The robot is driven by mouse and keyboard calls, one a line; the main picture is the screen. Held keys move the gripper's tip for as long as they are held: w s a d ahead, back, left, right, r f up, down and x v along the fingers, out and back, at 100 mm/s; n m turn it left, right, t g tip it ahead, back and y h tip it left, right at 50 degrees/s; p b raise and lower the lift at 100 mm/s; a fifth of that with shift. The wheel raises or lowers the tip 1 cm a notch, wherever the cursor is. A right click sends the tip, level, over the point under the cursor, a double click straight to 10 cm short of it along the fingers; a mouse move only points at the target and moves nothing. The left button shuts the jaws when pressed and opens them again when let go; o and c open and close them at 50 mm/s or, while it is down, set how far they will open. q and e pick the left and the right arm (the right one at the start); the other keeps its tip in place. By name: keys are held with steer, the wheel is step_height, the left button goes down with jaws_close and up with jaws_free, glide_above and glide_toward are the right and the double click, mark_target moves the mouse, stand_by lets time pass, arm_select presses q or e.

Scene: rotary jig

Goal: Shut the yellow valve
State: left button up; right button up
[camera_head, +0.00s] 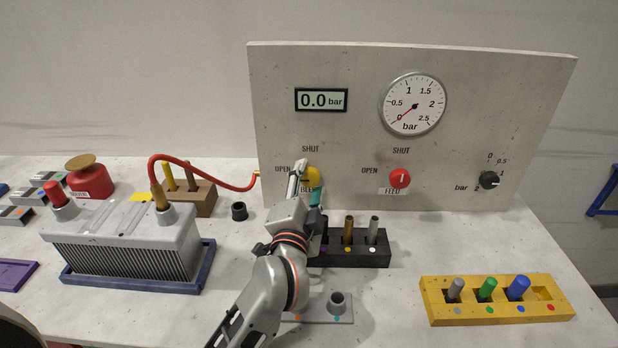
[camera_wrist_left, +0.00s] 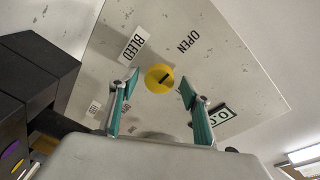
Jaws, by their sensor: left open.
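The yellow valve (camera_head: 313,175) is a round knob on the upright grey panel, with OPEN to its left, SHUT above and BLEED below. My left gripper (camera_head: 308,181) is in front of it and hides part of it. In the left wrist view the valve (camera_wrist_left: 159,78) shows whole, with a dark mark slanting along the line toward the word OPEN. My left gripper (camera_wrist_left: 158,80) is open there, its two green-padded fingers on either side of the knob with gaps. Whether the fingertips reach past its face, I cannot tell. My right gripper is not in view.
A red FEED valve (camera_head: 400,179) and a black dial (camera_head: 489,180) sit further right on the panel. The display (camera_head: 321,100) reads 0.0 bar. A dark peg block (camera_head: 372,259) stands beneath my left arm. A red hose (camera_head: 205,166) meets the panel's left edge.

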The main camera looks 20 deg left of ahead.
arm_select(q)
steer(key=shift+w+a, duration=0.1)
steer(key=shift+w, duration=0.6)
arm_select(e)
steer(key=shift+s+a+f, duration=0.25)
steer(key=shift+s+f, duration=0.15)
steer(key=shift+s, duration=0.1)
arm_select(q)
steer(key=c, duration=1.1)
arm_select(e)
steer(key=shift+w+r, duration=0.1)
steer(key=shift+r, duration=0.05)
